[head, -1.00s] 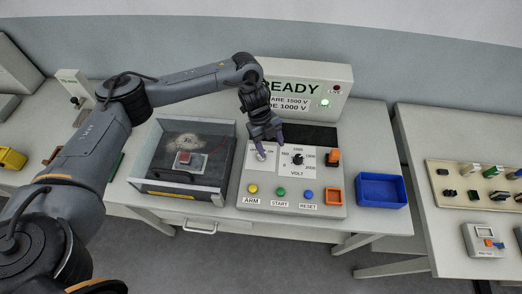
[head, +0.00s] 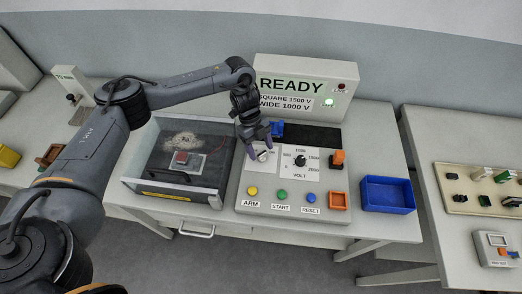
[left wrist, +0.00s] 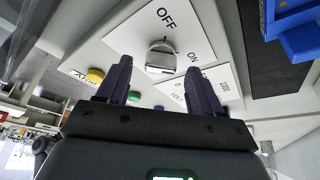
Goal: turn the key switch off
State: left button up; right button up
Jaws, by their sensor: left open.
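The key switch (head: 263,155) is a small silver knob on a white label plate at the upper left of the grey control panel (head: 240,195). In the left wrist view the key switch (left wrist: 160,57) shows between and just beyond the fingertips, with OFF printed above it and ON to its right. I cannot tell for sure which mark it points at. My left gripper (head: 256,147) is open and empty over the switch; its two dark fingers also show in the left wrist view (left wrist: 160,78), apart from the knob.
The voltage dial (head: 300,161) and an orange-topped switch (head: 338,158) sit right of the key switch. The yellow, green and blue buttons (head: 282,196) are in front. A blue block (head: 277,128) lies behind. A clear-covered box (head: 150,170) stands left, a blue bin (head: 388,194) right.

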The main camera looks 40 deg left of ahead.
pick_arm(q)
jog(key=shift+x, duration=0.8)
